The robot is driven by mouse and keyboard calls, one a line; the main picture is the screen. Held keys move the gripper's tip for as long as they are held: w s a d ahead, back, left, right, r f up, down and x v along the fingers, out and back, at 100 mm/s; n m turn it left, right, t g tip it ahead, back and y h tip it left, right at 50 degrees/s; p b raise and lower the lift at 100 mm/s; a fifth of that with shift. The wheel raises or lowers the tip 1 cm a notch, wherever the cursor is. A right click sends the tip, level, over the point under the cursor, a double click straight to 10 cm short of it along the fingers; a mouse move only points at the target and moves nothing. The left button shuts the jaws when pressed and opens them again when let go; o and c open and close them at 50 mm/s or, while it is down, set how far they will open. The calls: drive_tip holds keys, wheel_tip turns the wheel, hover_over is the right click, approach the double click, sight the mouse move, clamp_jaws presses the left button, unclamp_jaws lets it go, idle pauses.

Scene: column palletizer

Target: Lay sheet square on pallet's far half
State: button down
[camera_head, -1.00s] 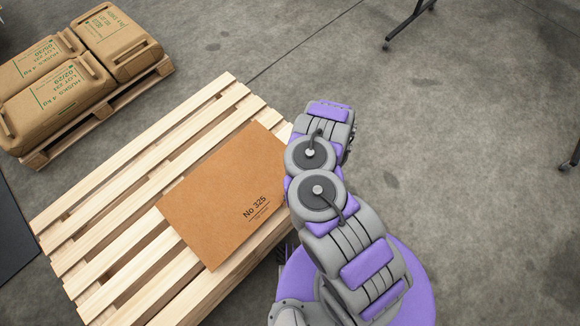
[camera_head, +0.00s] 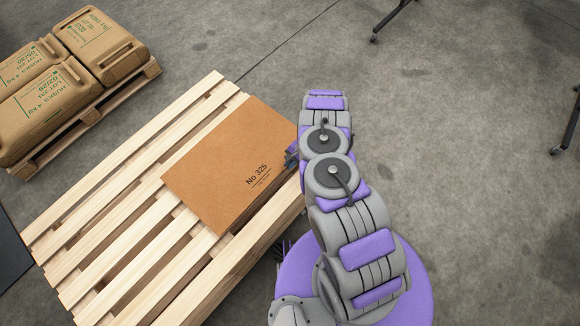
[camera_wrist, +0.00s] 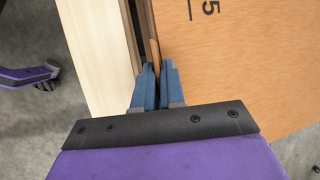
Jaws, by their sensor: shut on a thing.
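The brown sheet (camera_head: 225,165), printed "No 325", lies over the right part of the slatted wooden pallet (camera_head: 110,215). Its edges look roughly in line with the pallet's slats, with its upper right end near the pallet's end. My gripper (camera_head: 292,155) is at the sheet's right edge, mostly hidden by my arm in the head view. In the wrist view, my gripper's blue fingers (camera_wrist: 158,75) are shut on the edge of the sheet (camera_wrist: 245,70). A pale slat (camera_wrist: 90,50) shows beside it. I cannot tell whether the sheet rests flat.
A second pallet (camera_head: 95,115) loaded with several brown sacks (camera_head: 100,45) stands at the upper left. A dark mat (camera_head: 12,255) lies at the left edge. Wheeled stand legs show at the top (camera_head: 392,20) and right (camera_head: 568,125). The concrete floor between is clear.

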wheel_tip(320, 180, down, 4)
drive_tip(key=shift+r+b, duration=0.15)
drive_tip(key=shift+b, duration=0.55)
drive_tip(key=c, duration=1.2)
unclamp_jaws()
drive_tip(key=shift+r, duration=0.1)
